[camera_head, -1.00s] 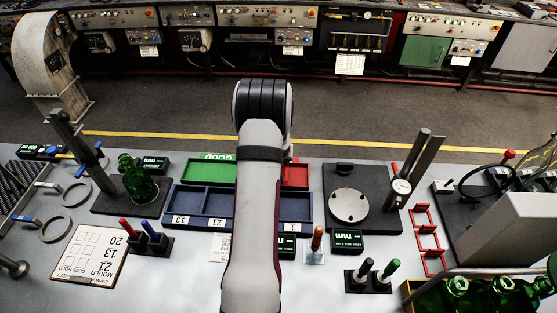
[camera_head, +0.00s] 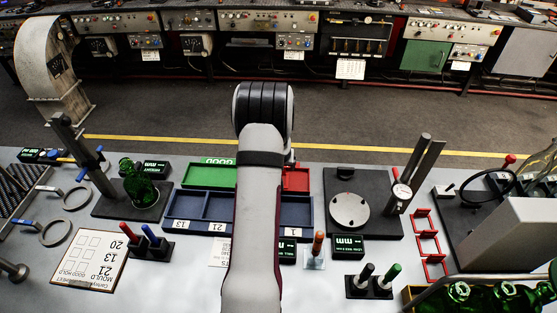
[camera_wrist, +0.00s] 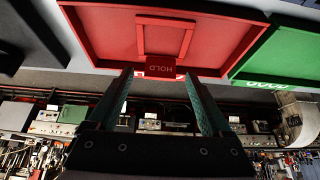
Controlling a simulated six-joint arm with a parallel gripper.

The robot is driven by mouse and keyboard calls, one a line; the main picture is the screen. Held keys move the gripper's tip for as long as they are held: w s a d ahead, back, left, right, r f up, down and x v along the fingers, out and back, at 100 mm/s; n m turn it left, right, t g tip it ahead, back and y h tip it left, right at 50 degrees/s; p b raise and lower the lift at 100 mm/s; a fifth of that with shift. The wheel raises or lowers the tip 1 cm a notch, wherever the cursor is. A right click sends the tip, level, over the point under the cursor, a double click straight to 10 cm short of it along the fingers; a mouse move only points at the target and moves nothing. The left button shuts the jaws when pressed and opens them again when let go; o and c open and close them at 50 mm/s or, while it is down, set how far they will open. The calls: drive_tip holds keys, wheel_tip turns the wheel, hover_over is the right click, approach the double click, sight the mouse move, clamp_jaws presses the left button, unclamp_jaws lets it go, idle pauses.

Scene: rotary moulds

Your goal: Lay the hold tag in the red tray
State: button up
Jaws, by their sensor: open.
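The red tray (camera_wrist: 100,35) fills the upper part of the wrist view. The hold tag (camera_wrist: 148,37), a red square frame with a tab marked HOLD, shows inside the tray's outline. Its tab overlaps the tray wall nearest my gripper; I cannot tell whether the tag lies fully flat. My gripper (camera_wrist: 158,74) is open, its two fingers apart just beside the tab, with nothing clamped between them. In the head view only part of the red tray (camera_head: 296,178) shows beside my arm, which hides the gripper and tag.
A blue compartment tray (camera_head: 186,220) lies nearer. A black plate with a round disc (camera_head: 349,208) stands right of the trays. Several red frames (camera_head: 427,240) lie further right, near green bottles (camera_head: 505,293).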

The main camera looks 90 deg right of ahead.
drive_tip(key=v, duration=1.5)
drive_tip(key=w+a+r+n+t+y, duration=0.1)
drive_tip(key=w+a+r+n+y, duration=0.15)
drive_tip(key=w+a, duration=0.7)
drive_tip(key=w+a+r+n+t+y, duration=0.1)
drive_tip(key=w+a+r+n, duration=0.15)
drive_tip(key=w+a, duration=0.75)
drive_tip(key=w+a+n+y, duration=0.2)
drive_tip(key=a+n, duration=0.2)
drive_tip(key=a, duration=1.3)
drive_tip(key=s+a+r+n+g+y, duration=0.1)
drive_tip(key=s+a+n+g+y, duration=0.1)
drive_tip(key=s+a, duration=0.6)
drive_tip(key=a+n, duration=0.1)
drive_tip(key=a, duration=0.3)
drive_tip(key=shift+s+a, duration=0.2)
drive_tip(key=shift+s, duration=0.15)
drive_tip(key=shift+r, duration=0.1)
